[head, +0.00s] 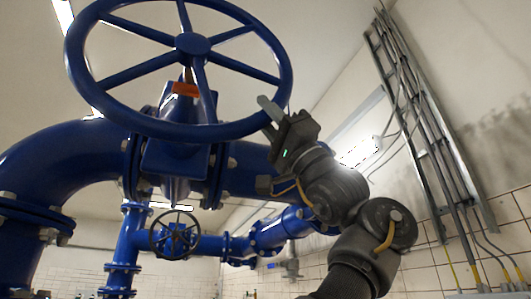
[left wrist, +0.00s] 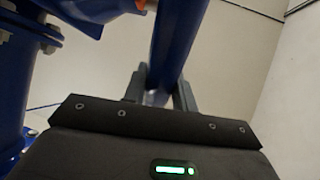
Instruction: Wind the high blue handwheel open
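The high blue handwheel (head: 192,43) fills the upper left of the head view, a large spoked ring on a blue valve. An orange-red piece (head: 186,90) shows below its hub. My left gripper (head: 270,112) is at the lower right part of the rim, with a finger reaching past it. In the left wrist view the blue rim (left wrist: 178,40) runs between the two fingers of this gripper (left wrist: 164,88). The fingers lie close along both sides and look shut on it; the exact contact is partly hidden. My right gripper is in neither view.
A smaller dark handwheel (head: 174,234) sits lower on the blue pipework. Thick blue pipe (head: 60,160) with bolted flanges runs left of and below the high wheel. Metal conduits (head: 425,130) climb the tiled wall at right. Open space lies between arm and wall.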

